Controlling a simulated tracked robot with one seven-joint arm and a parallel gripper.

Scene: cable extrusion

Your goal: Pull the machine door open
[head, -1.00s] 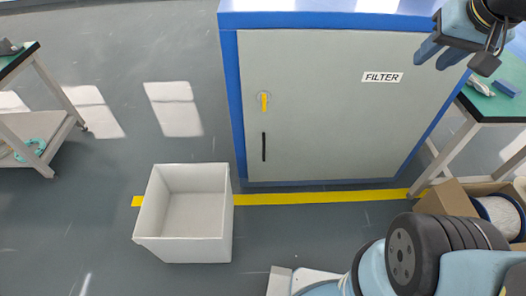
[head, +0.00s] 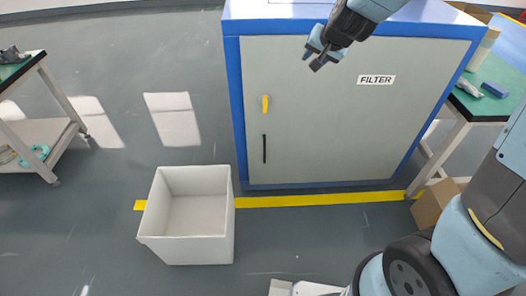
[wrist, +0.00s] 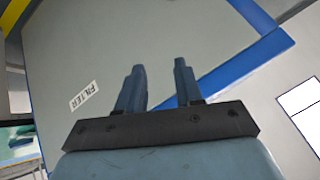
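The machine door (head: 330,130) is a grey panel in a blue frame, shut, with a FILTER label (head: 376,80). A yellow latch (head: 265,104) stands upright on its left side, with a dark vertical handle (head: 264,148) below it. My gripper (head: 313,57) is in front of the door's upper part, above and right of the yellow latch, touching neither latch nor handle. In the wrist view, the two fingers (wrist: 159,80) are apart with nothing between them, and the grey door shows behind them. The latch and handle are not in the wrist view.
A white open bin (head: 190,215) stands on the floor in front of the door's left side, beside a yellow floor line (head: 300,200). A green-topped table (head: 480,105) stands right of the cabinet, a cardboard box (head: 435,205) in front. Another table (head: 40,130) is at far left.

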